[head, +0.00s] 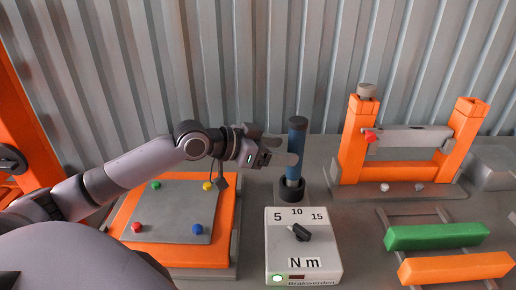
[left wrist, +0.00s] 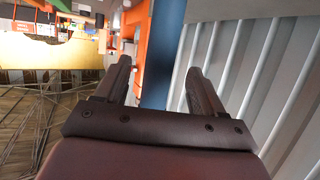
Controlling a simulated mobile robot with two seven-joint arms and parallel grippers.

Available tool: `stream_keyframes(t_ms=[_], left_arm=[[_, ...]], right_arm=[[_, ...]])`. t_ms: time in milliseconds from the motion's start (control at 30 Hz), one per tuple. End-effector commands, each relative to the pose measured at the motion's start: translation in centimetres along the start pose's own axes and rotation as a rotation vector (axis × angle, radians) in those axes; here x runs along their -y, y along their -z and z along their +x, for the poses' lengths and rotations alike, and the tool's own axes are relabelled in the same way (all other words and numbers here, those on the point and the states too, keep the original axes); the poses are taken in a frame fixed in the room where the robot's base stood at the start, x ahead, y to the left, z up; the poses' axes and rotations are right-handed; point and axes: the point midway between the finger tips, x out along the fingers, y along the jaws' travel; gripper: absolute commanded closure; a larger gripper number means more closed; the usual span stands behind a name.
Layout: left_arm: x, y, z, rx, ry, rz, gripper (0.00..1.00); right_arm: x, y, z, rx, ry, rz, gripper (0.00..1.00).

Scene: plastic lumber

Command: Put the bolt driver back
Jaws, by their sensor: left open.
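The bolt driver (head: 297,142), a blue cylinder with a dark top, stands upright with its lower end in a dark round holder (head: 291,192) on the grey bench. My left gripper (head: 287,150) is open at the driver's blue body, with its fingers reaching in from the left. In the left wrist view the blue driver (left wrist: 158,45) passes between the two open fingers of my left gripper (left wrist: 159,67), with gaps visible. I cannot tell whether a finger touches it. My right gripper is not in view.
A torque box (head: 303,250) with a black knob and numbers stands in front of the holder. An orange frame (head: 352,145) stands to the right. Green (head: 435,236) and orange (head: 455,268) bars lie at the front right. An orange-edged panel (head: 180,210) is below my left arm. A corrugated wall is behind.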

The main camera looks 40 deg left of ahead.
Motion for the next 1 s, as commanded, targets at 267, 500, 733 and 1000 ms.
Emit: stream_keyframes(t_ms=[267, 500, 733, 1000], left_arm=[[0.1, -0.3, -3.4, 0.005, 0.003, -0.002, 0.31], [0.1, -0.2, -4.9, 0.003, 0.003, -0.001, 0.31], [0.0, -0.1, -5.5, 0.002, 0.0, 0.001, 0.31], [0.0, 0.0, -5.5, 0.001, -0.001, 0.001, 0.31]], right_arm=[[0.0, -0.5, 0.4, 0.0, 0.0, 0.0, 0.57], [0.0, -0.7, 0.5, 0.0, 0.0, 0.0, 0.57], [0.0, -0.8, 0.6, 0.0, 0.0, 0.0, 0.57], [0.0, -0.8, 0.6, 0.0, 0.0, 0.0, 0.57]])
